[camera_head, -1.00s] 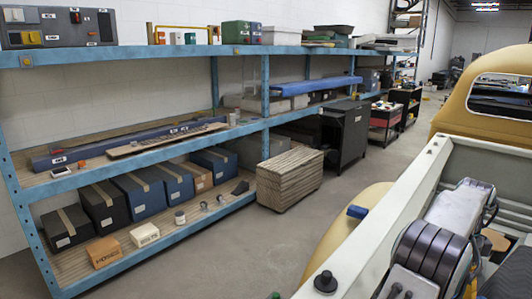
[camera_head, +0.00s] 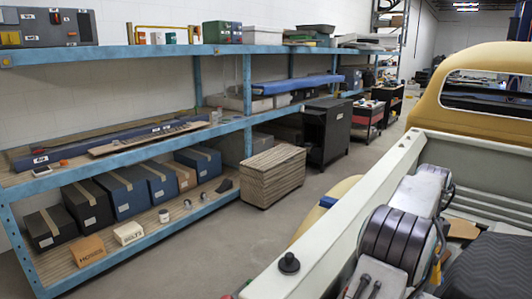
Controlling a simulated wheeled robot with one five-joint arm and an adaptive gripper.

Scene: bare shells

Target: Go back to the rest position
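The camera looks along an aisle between a blue-framed shelf rack (camera_head: 140,157) on the left and a yellow truck (camera_head: 437,107) with a pale bed wall (camera_head: 335,225) on the right.
Boxes, including a dark blue one (camera_head: 121,191), fill the lower shelf. A wooden crate (camera_head: 272,176) and black cabinet (camera_head: 328,132) stand by the rack. The concrete floor (camera_head: 222,232) between is clear.

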